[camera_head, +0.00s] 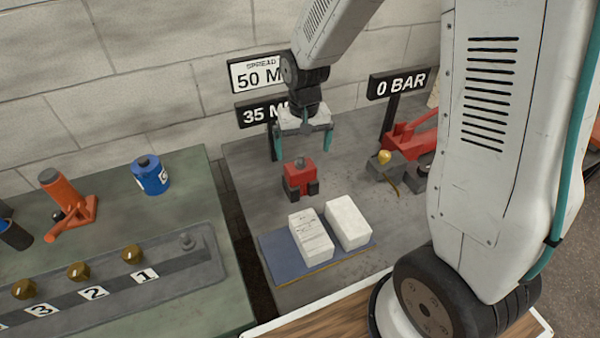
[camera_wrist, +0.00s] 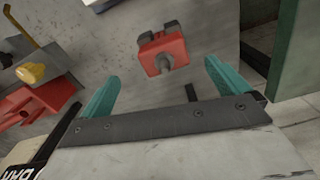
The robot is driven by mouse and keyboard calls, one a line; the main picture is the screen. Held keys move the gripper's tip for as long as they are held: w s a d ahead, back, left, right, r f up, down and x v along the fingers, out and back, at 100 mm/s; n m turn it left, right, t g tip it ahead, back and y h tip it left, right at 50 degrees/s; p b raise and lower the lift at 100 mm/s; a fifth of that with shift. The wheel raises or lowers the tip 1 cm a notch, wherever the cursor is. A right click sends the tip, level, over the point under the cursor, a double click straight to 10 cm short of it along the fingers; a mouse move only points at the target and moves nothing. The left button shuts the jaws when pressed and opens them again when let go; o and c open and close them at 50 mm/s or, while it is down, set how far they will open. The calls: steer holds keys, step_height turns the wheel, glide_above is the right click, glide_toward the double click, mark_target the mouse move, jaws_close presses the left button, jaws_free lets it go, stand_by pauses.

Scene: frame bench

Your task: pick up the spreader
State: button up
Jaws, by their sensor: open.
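The spreader (camera_head: 300,178) is a small red block with dark grey jaws at its foot, standing on the grey bench. It also shows in the wrist view (camera_wrist: 164,52), with a grey round stub on its body, beyond the fingertips and between their lines. My gripper (camera_head: 304,143) has teal fingers, spread apart and empty. It hangs above and slightly behind the spreader, not touching it. In the wrist view my gripper (camera_wrist: 160,75) shows both fingers wide apart with nothing between them.
Two pale blocks (camera_head: 348,222) stand on a blue mat (camera_head: 285,262) in front of the spreader. A red pump (camera_head: 412,138) with a yellow knob stands to the right. Sign boards (camera_head: 262,112) stand behind. A green table (camera_head: 190,310) lies left, across a gap.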

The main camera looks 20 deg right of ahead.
mark_target(300, 163)
steer(key=f, duration=0.6)
steer(key=w+f, duration=0.1)
steer(key=f, duration=0.2)
steer(key=shift+w+a+f, duration=0.1)
steer(key=shift+a+f, duration=0.05)
steer(key=shift+f, duration=0.15)
